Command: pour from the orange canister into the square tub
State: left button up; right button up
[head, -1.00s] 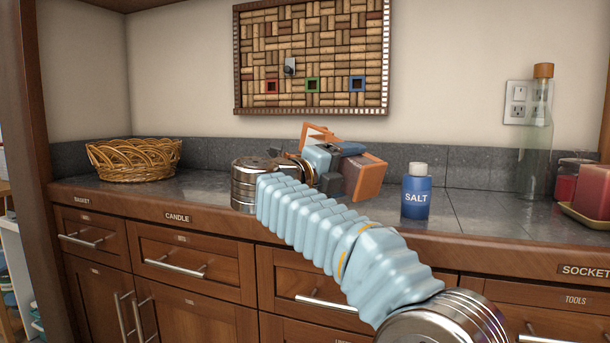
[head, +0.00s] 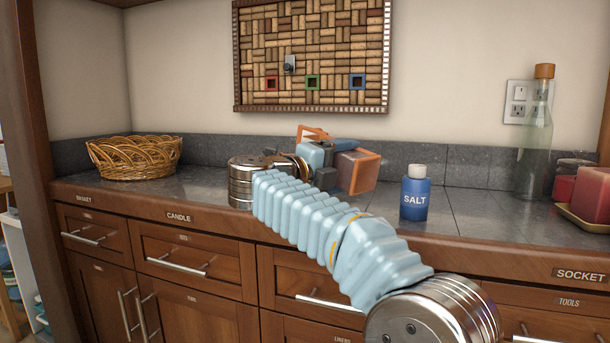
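My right arm comes in from the lower right and reaches across the counter front. Its light-blue gripper body (head: 318,160) is over the counter, left of the salt bottle. A boxy orange-edged thing with a greyish face (head: 357,171) is at the gripper's far end, slightly tilted. An angular orange piece (head: 313,133) shows above the gripper. I cannot tell whether either is the orange canister or part of the gripper. The fingertips are hidden or unclear. I cannot make out a square tub. My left gripper is not in view.
A wicker basket (head: 134,158) stands at the left of the counter (head: 455,205). A blue salt bottle (head: 415,194) stands right of the gripper, near the front edge. A corked glass bottle (head: 535,140) and red candles (head: 592,190) stand at the right. A cork board (head: 312,35) hangs behind.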

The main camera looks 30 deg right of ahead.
jog(key=shift+w+r+n+p, duration=0.15)
jog(key=shift+r+n+p, duration=0.4)
jog(key=shift+p, duration=0.3)
jog(key=shift+w+a+r+n+p, duration=0.1)
jog(key=shift+w+r+n+p, duration=0.15)
jog(key=shift+r+n+p, duration=0.9)
dwell(0.7)
jog(key=shift+w+f+p, duration=0.15)
jog(key=shift+p, duration=0.65)
jog(key=shift+r, duration=0.2)
dwell(1.0)
